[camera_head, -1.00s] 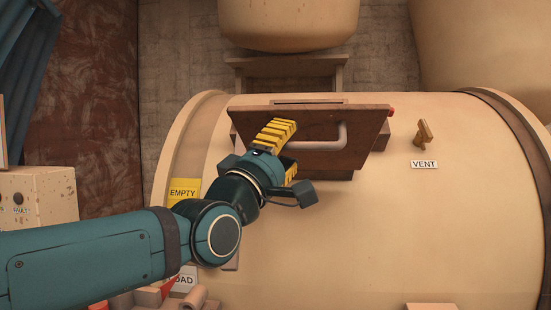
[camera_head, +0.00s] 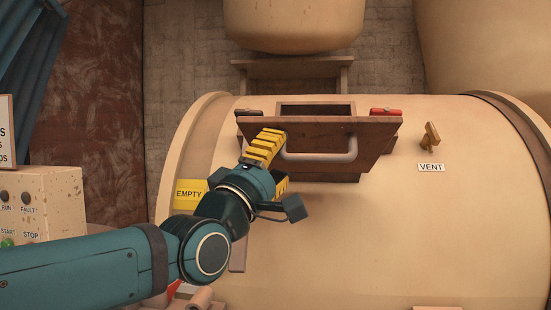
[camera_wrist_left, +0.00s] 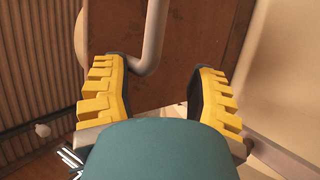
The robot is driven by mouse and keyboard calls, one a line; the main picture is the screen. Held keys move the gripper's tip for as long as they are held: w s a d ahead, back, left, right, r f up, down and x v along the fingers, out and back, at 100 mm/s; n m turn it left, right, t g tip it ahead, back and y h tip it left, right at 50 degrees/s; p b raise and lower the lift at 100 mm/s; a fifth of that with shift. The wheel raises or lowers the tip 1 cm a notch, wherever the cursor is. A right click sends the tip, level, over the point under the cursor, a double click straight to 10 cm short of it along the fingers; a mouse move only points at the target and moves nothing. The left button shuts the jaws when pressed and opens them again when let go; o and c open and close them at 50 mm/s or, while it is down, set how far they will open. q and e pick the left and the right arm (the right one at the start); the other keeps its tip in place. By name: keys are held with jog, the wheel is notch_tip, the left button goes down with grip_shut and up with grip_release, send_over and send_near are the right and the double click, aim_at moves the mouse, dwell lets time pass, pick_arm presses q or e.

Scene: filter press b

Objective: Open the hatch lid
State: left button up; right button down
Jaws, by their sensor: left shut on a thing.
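The hatch lid (camera_head: 325,132) is a dark brown rectangular plate on top of the cream tank. It stands tilted, with the hatch opening (camera_head: 315,110) showing behind its upper edge. A grey bar handle (camera_head: 325,157) runs along the lid's near face. In the left wrist view, the yellow fingers stand apart in front of the brown lid (camera_wrist_left: 190,45), with the grey handle (camera_wrist_left: 153,40) beside the left finger. The exact contact is partly hidden. My right gripper does not show.
The cream tank (camera_head: 330,240) fills the middle. A wooden vent lever (camera_head: 430,135) stands right of the lid, above a VENT label (camera_head: 431,167). Red parts (camera_head: 386,112) sit at the lid's upper right.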

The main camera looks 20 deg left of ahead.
pick_arm(q)
jog(key=v, duration=1.2)
